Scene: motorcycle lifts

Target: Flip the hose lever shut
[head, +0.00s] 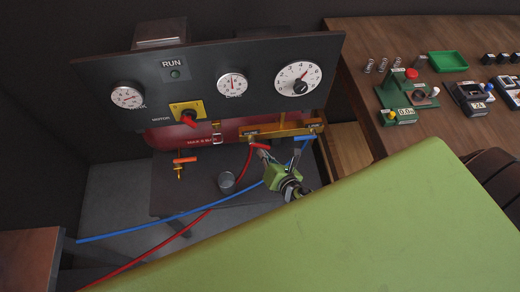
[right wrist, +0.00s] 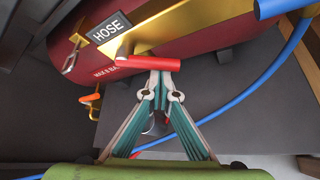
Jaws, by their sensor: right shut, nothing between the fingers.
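The HOSE label (right wrist: 109,27) sits on a brass bar (right wrist: 195,22) in the right wrist view. A red lever handle (right wrist: 148,63) lies roughly crosswise below the label. In the head view the red handle (head: 261,146) shows at the bar's lower edge, left of a blue handle (head: 304,138). My right gripper (right wrist: 162,85) is shut and empty, its fingertips just below the red handle; I cannot tell if they touch it. It also shows in the head view (head: 265,154), reaching up from below. My left gripper is not in view.
A red tank (head: 185,137) lies behind the brass bar, under a dark gauge panel (head: 215,100). A blue hose (head: 170,223) and red hose (head: 190,228) run down left. A wooden workbench (head: 440,110) is at right.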

